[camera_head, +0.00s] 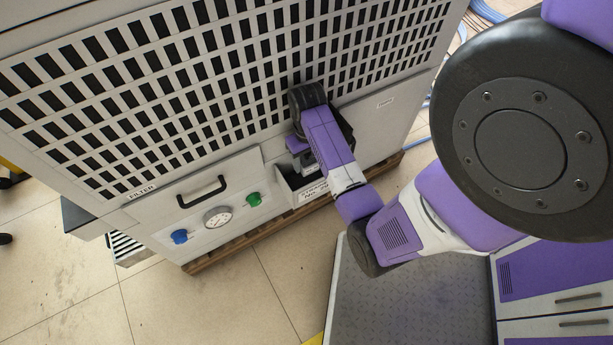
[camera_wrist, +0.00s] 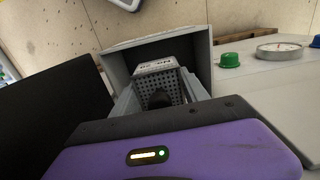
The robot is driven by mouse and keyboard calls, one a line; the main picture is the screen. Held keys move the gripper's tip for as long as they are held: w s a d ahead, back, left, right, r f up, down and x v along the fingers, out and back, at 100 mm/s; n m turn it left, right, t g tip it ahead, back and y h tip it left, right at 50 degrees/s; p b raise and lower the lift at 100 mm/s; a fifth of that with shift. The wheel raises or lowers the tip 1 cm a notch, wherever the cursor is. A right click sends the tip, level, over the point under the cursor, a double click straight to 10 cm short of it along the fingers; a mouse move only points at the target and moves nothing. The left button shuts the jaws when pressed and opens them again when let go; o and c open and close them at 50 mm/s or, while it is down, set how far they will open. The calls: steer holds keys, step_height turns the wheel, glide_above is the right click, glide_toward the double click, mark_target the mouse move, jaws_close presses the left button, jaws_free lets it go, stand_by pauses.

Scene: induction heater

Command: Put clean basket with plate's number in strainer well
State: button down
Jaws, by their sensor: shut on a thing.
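The strainer well (camera_head: 309,193) is a grey open recess low on the machine's front, with a label on its front that reads partly as "STRAINER". It also shows in the wrist view as a grey open-topped box (camera_wrist: 196,47). A light grey perforated basket (camera_wrist: 172,84) with a lettered plate (camera_wrist: 157,67) is in the well's opening; the plate's number is too small to read. My gripper (camera_wrist: 160,98) is shut on the basket, a finger at each side. In the head view my arm covers the basket and much of the well. How deep the basket sits is unclear.
The slatted panel (camera_head: 215,75) is above. A dark slotted box (camera_head: 130,248) lies at the machine's left end.

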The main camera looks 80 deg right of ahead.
mark_target(307, 181)
step_height(307, 181, down, 9)
steer(key=shift+f+b, duration=0.1)
steer(key=shift+b, duration=1.1)
steer(key=shift+w+d, duration=0.15)
steer(key=shift+f, duration=0.2)
steer(key=c, duration=0.6)
jaws_free()
steer(key=shift+r, duration=0.15)
step_height(307, 181, up, 12)
steer(key=p, duration=0.3)
